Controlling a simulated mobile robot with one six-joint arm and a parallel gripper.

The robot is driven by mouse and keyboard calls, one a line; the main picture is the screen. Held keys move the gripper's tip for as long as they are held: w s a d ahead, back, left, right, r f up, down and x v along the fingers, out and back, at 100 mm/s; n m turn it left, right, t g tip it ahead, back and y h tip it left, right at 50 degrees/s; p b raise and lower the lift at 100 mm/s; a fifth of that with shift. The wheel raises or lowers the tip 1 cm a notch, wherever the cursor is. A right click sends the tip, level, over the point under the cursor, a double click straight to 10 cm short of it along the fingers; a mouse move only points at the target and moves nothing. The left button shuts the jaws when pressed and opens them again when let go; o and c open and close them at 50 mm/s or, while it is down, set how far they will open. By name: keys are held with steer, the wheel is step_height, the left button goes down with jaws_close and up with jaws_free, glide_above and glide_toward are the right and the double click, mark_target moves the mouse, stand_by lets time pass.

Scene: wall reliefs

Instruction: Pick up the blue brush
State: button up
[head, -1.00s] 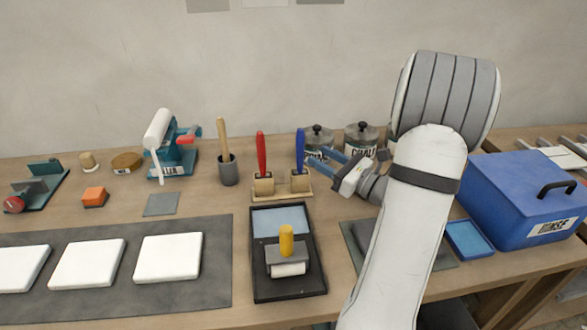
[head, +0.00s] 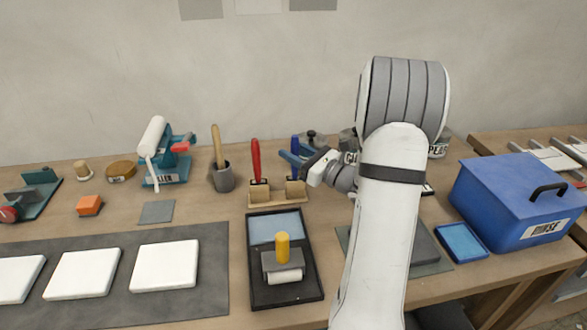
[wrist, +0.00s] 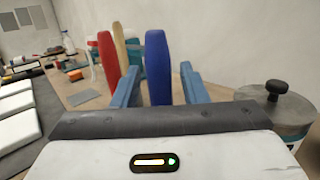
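The blue brush (head: 295,143) stands upright in the right slot of a wooden holder (head: 277,198), its handle partly hidden by my gripper in the head view. In the wrist view the blue brush (wrist: 158,68) rises between the two blue fingers of my gripper (wrist: 157,85). The fingers are apart, with visible room on both sides of the handle. In the head view my gripper (head: 290,158) reaches in from the right at handle height. The red brush (head: 256,160) stands in the left slot, and it also shows in the wrist view (wrist: 109,62), left of the left finger.
A grey cup (head: 223,178) with a wooden-handled tool stands left of the holder. Lidded jars (head: 313,140) stand behind my gripper. A black tray (head: 287,291) with a yellow-handled roller lies in front. A blue box (head: 510,195) is at the right.

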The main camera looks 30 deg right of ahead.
jaws_close()
